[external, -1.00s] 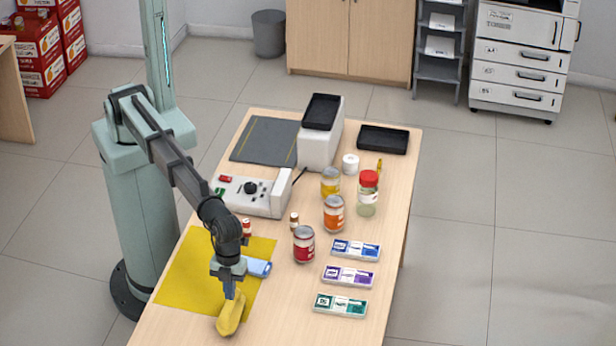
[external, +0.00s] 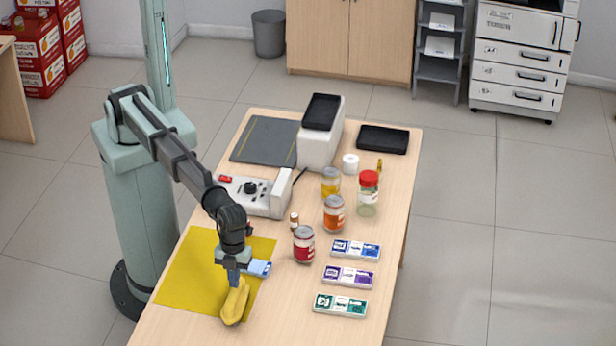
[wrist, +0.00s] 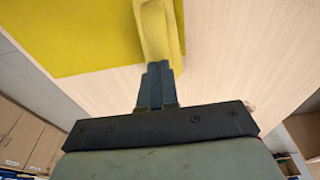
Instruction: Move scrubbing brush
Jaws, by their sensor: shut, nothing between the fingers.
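A long yellow object, which looks like the scrubbing brush (external: 235,305), lies at the near right edge of the yellow mat (external: 190,272). It also shows at the top of the wrist view (wrist: 155,32), partly cut off by the frame. My gripper (external: 234,284) points down at the far end of the brush. In the wrist view its two fingers (wrist: 157,68) are together, with nothing between them, and their tips overlap the brush's end. I cannot tell whether they touch it.
A blue item (external: 260,268) lies on the mat just beside my gripper, partly hidden. The near right table top is clear.

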